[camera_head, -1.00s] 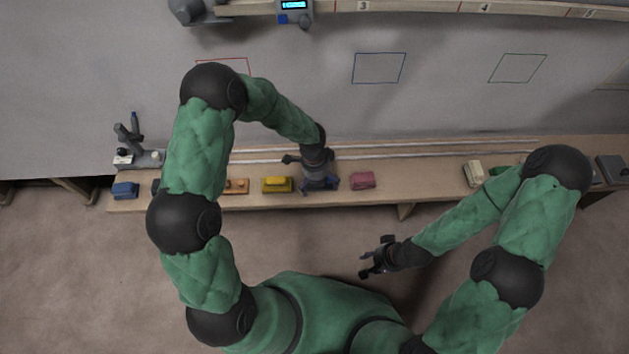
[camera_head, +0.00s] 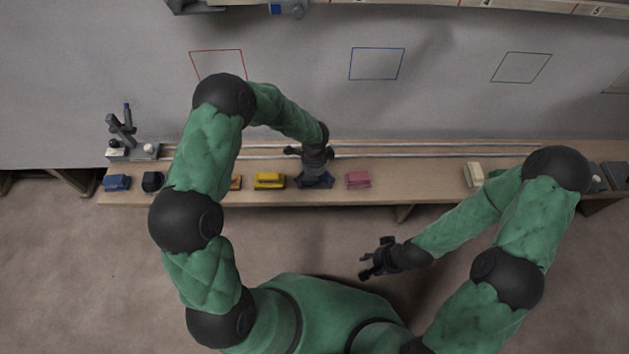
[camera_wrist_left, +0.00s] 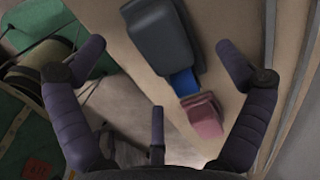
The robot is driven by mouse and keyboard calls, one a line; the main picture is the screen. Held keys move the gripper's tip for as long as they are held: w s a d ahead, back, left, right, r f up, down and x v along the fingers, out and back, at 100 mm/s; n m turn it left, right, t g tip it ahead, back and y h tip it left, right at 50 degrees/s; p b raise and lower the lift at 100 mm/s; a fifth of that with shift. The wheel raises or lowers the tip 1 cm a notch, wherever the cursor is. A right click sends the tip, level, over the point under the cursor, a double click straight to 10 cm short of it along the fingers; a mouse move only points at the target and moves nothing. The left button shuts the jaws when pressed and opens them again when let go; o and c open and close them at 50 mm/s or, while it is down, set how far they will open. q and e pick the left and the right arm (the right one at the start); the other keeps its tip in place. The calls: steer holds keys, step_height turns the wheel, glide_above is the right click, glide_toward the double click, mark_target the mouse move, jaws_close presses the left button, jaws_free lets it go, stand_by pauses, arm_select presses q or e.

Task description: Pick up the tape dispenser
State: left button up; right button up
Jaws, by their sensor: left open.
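My left gripper (camera_head: 313,158) hangs above a dark blue object (camera_head: 314,181) on the bench, hiding part of it. In the left wrist view its fingers (camera_wrist_left: 190,105) are spread wide with nothing between them in grip. A dark slate body (camera_wrist_left: 160,38) lies beyond the fingertips, with a bright blue piece (camera_wrist_left: 184,82) at its lower end. A pink object (camera_wrist_left: 203,116) lies below that; it also shows right of the gripper in the head view (camera_head: 358,180). I cannot tell for sure which is the tape dispenser. My right gripper (camera_head: 375,260) is open and empty, in front of the bench.
The long wooden bench (camera_head: 420,190) holds a yellow object (camera_head: 269,181), a blue one (camera_head: 117,182), a black one (camera_head: 153,181) and a cream one (camera_head: 473,175). Pale rails (camera_head: 420,150) run behind them. A grey stand (camera_head: 122,135) is at the left end. The floor in front is clear.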

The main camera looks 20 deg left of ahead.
mark_target(314, 179)
arm_select(q)
step_height(314, 179, down, 3)
steer(key=shift+f+b, duration=0.1)
steer(key=shift+b, duration=0.45)
steer(key=c, duration=1.2)
